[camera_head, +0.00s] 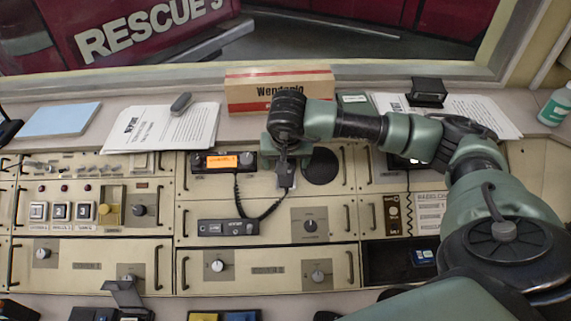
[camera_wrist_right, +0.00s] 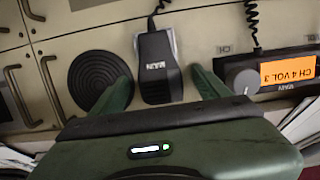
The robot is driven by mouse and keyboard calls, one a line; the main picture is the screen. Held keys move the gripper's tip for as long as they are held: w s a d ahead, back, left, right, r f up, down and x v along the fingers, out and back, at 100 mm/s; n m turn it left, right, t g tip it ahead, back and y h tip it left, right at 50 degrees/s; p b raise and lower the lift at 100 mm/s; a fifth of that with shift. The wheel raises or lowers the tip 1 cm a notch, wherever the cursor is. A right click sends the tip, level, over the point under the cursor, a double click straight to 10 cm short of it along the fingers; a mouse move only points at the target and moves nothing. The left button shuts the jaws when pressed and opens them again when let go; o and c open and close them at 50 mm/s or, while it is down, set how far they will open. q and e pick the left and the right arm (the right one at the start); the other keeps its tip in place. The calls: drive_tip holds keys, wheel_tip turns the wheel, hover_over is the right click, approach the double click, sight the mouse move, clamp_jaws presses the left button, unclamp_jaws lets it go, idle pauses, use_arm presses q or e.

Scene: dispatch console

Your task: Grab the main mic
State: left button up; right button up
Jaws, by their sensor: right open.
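The main mic (camera_wrist_right: 157,72) is a black hand microphone with white lettering, held upright against the console's front panel. In the head view the main mic (camera_head: 286,174) shows just below my right gripper, with a black cord at its lower end. My right gripper (camera_wrist_right: 162,80) is open, with one green finger on each side of the mic. A gap shows between the mic and each finger, so it is not gripped. In the head view my right gripper (camera_head: 289,146) is partly hidden by its own wrist. My left gripper is not in view.
A radio with an orange display (camera_head: 222,161) sits left of the mic, and a round black speaker (camera_head: 320,166) right. A black unit (camera_head: 228,227) with a coiled cord is below. A cardboard box (camera_head: 278,92) and papers (camera_head: 165,127) lie on the ledge behind.

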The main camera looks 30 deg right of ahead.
drive_tip(key=shift+w+f, duration=0.1)
drive_tip(key=shift+f, duration=0.25)
drive_tip(key=shift+r, duration=0.1)
drive_tip(key=c, duration=1.6)
